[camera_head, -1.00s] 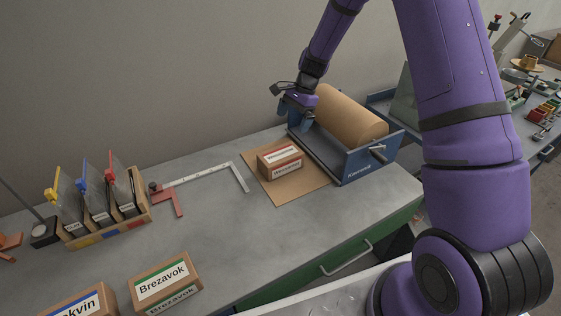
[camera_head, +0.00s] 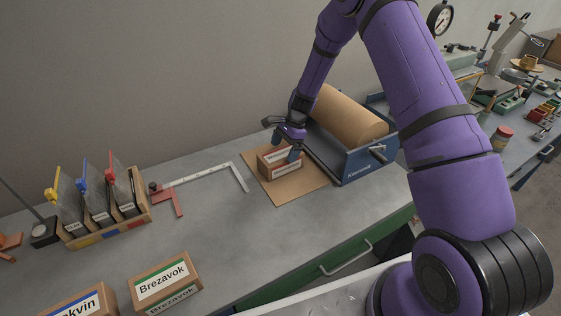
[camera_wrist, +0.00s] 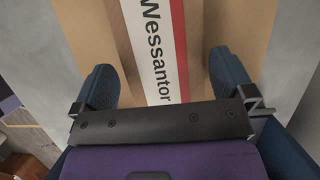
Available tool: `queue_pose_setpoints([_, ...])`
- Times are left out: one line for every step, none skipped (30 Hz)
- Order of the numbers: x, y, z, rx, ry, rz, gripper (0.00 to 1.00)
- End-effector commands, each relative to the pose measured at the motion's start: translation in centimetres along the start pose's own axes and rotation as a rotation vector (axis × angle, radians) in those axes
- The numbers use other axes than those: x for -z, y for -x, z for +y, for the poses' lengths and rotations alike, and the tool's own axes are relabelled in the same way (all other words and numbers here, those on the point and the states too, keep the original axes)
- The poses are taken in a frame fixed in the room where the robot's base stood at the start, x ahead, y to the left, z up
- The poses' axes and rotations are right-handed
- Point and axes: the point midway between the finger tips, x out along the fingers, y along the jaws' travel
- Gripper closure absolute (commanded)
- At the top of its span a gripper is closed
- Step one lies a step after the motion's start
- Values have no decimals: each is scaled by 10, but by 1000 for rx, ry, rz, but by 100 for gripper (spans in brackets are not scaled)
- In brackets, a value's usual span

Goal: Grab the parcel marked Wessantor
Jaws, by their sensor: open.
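The parcel marked Wessantor (camera_wrist: 120,25) is a small brown box with a white label and red stripe. In the wrist view its label reads lengthwise between my two blue fingers. In the head view the parcel (camera_head: 266,166) sits on a flat brown sheet (camera_head: 305,187). My gripper (camera_head: 288,150) is over it and hides part of its top and label. The gripper also shows in the wrist view (camera_wrist: 165,85), its fingers apart, one on each side of the parcel. Whether the fingers touch it cannot be told.
A blue paper-roll holder (camera_head: 362,165) with a brown roll (camera_head: 345,115) stands close right of the parcel. A Brezavok parcel (camera_head: 166,283) and another box (camera_head: 85,303) stand at the front left. The bench middle is clear.

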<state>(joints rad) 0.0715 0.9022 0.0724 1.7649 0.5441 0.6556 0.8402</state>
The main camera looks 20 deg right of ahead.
Motion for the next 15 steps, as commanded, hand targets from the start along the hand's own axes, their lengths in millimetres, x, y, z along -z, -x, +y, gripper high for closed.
queue_pose_setpoints([-1,-6,0,-2,0,-1,0])
queue_pose_setpoints([-2,-9,0,-3,0,-2,0])
queue_pose_setpoints([-3,-14,0,-4,0,-2,0])
queue_pose_setpoints([-4,-19,-1,-3,0,-2,0])
queue_pose_setpoints([-4,-23,-1,-3,0,-2,0])
queue_pose_setpoints([-5,-30,-1,-4,0,-2,0])
queue_pose_setpoints([-5,-34,-1,-4,0,-2,0])
queue_pose_setpoints([-5,-38,-1,-4,0,-2,0])
queue_pose_setpoints([-4,-42,-1,-3,0,-2,0])
queue_pose_setpoints([-4,-44,-1,-3,0,-1,0])
queue_pose_setpoints([-4,-46,-1,-2,0,-1,0])
queue_pose_setpoints([-4,-47,-1,-2,0,-1,0])
queue_pose_setpoints([-4,-47,-2,-2,0,-1,0])
queue_pose_setpoints([-4,-47,-2,-1,1,-1,0])
queue_pose_setpoints([-4,-47,-2,-1,1,0,0])
